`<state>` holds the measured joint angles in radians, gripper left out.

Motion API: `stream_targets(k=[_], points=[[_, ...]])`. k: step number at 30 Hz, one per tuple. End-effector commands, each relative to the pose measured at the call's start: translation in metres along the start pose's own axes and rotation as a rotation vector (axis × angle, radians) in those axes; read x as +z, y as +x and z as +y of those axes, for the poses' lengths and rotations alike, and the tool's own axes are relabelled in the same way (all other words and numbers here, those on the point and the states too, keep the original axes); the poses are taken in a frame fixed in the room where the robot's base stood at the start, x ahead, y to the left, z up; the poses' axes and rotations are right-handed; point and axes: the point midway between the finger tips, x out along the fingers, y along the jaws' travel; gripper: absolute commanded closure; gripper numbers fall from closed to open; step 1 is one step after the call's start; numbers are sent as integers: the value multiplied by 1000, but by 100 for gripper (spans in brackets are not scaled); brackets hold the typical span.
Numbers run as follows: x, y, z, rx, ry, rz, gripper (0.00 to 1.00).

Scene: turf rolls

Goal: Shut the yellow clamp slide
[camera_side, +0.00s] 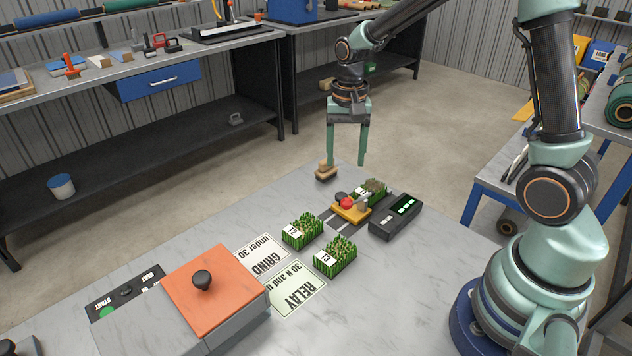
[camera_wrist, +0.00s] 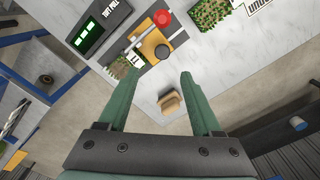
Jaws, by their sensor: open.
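The yellow clamp slide (camera_side: 352,213) sits on a rail fixture on the marble bench, with a red ball and a dark knob by it. It also shows in the wrist view (camera_wrist: 151,45), ahead of my fingertips. A turf piece (camera_side: 376,186) lies at the slide's far side; whether the slide touches it I cannot tell. My gripper (camera_side: 346,163) is open and empty, pointing down above the bench's far edge, beyond the slide and apart from it. In the wrist view its fingers (camera_wrist: 159,73) are spread wide.
A dark meter (camera_side: 396,217) with green digits stands right of the fixture. A wooden block (camera_side: 325,171) lies near the far bench edge. Two turf pieces (camera_side: 302,231) (camera_side: 335,258), GRIND and RELAY cards (camera_side: 295,292), and an orange-lidded box (camera_side: 215,295) are nearer.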

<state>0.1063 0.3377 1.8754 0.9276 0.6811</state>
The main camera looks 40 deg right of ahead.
Motion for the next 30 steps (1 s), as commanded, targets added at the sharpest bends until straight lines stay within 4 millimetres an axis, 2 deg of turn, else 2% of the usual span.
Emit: stream_targets(k=[1, 6, 20, 25, 30], points=[[-1, -9, 0, -3, 0, 4, 34], [-1, -25, 0, -1, 1, 2, 34], [1, -31, 0, -3, -7, 4, 34], [12, -54, 4, -39, -92, 52, 34], [37, -86, 13, -94, -256, 141, 34]])
